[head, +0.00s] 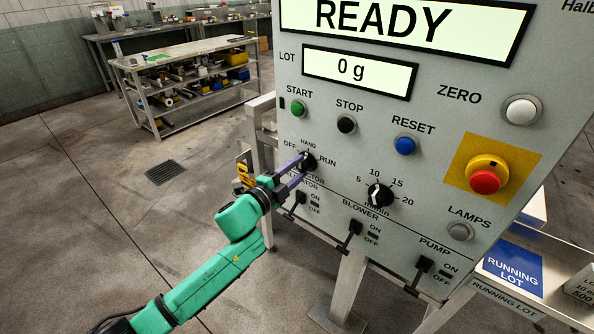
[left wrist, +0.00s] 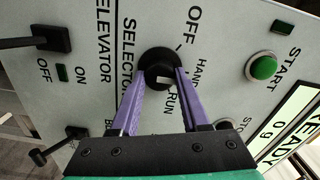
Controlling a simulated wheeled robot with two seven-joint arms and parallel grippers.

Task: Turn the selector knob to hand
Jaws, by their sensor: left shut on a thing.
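The black selector knob (head: 310,162) sits on the grey panel, ringed by the labels OFF, HAND and RUN, with HAND at the top. My left gripper (head: 304,165) has its two purple fingers on either side of the knob, shut on it. In the left wrist view the knob (left wrist: 159,66) lies between the fingertips of the left gripper (left wrist: 160,75). A small pale mark shows on the knob's side toward my gripper; I cannot tell surely which label it points at. My right gripper is not in view.
The green START button (head: 298,108) and black STOP button (head: 347,125) are above the knob. The blower speed dial (head: 380,196) is to its right. The elevator switch (head: 299,199) is just below, close to my fingers. A workbench (head: 190,50) stands well behind.

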